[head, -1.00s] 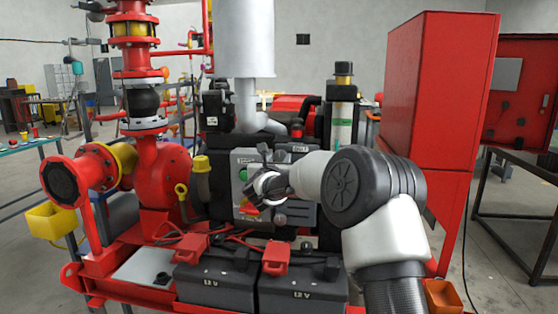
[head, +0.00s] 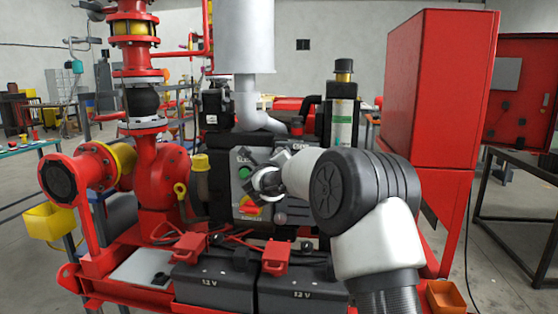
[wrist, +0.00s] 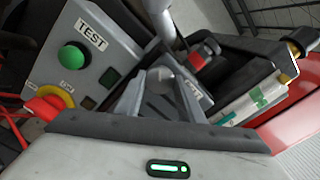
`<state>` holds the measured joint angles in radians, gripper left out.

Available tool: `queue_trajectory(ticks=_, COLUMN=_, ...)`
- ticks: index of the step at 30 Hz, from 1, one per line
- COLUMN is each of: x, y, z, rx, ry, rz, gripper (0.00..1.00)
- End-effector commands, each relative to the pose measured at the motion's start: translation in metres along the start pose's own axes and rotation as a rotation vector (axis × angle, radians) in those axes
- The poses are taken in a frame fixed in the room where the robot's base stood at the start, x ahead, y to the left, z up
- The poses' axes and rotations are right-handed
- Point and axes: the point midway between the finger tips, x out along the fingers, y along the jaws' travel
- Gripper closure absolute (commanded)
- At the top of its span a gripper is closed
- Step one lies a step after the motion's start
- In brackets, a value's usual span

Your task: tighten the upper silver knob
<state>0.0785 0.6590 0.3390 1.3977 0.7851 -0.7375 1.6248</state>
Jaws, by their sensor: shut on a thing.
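My gripper (head: 266,175) is at the face of the grey control panel (head: 236,187), just right of the green button. In the wrist view, its two grey fingers (wrist: 160,92) are closed about a round silver-grey piece, the upper silver knob (wrist: 161,74). The fingers and wrist hide most of this knob, and I cannot make out its turn. In the head view, a lower silver knob (head: 280,218) shows below my gripper, apart from it.
The green button (wrist: 73,55) under a TEST label and the red and yellow switch (head: 250,207) are close to my gripper. Two black batteries (head: 213,284) with red terminal covers stand below. The tall red cabinet (head: 428,90) stands to the right.

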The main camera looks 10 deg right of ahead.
Motion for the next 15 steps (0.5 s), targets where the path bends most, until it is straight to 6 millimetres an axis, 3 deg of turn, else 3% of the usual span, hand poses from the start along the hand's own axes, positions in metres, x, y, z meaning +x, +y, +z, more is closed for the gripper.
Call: queue_trajectory(ticks=15, x=-0.0003, y=0.0000, z=0.0008, rx=-0.492, ry=0.001, rz=0.002, gripper=0.88)
